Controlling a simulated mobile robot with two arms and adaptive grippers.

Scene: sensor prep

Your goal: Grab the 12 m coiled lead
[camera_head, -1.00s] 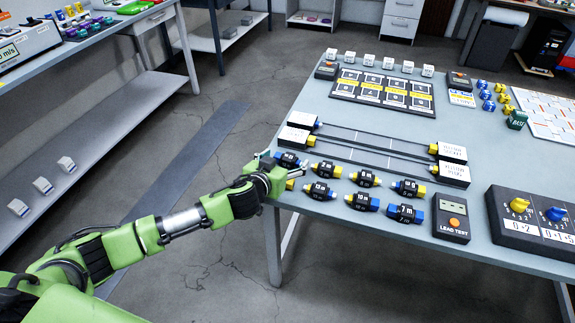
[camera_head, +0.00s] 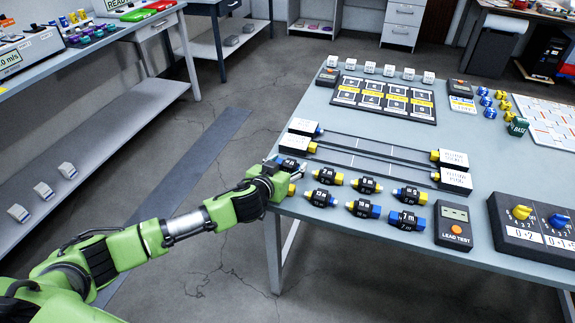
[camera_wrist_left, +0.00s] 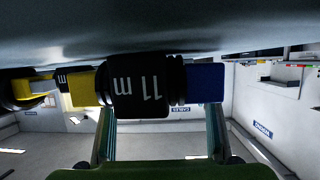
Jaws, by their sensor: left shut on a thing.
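The coiled leads are short black bodies with yellow and blue ends and white length labels, in rows on the table's near left part. My left gripper (camera_head: 292,176) is at the left edge of these rows. In the left wrist view, its two fingers (camera_wrist_left: 161,135) reach to a lead labelled 11 m (camera_wrist_left: 138,88), seen upside down, with a yellow and a blue end. The gripper is shut on that lead. Another lead (camera_head: 408,220) reads 7 m. I cannot read a 12 m label in the head view. My right gripper is not in view.
The grey table (camera_head: 475,195) also bears long white-ended rails (camera_head: 385,150), a lead test box (camera_head: 453,225), a knob panel (camera_head: 535,228) and a black-framed board (camera_head: 385,97). White cubes line the far edge. Open floor lies between this table and the left bench.

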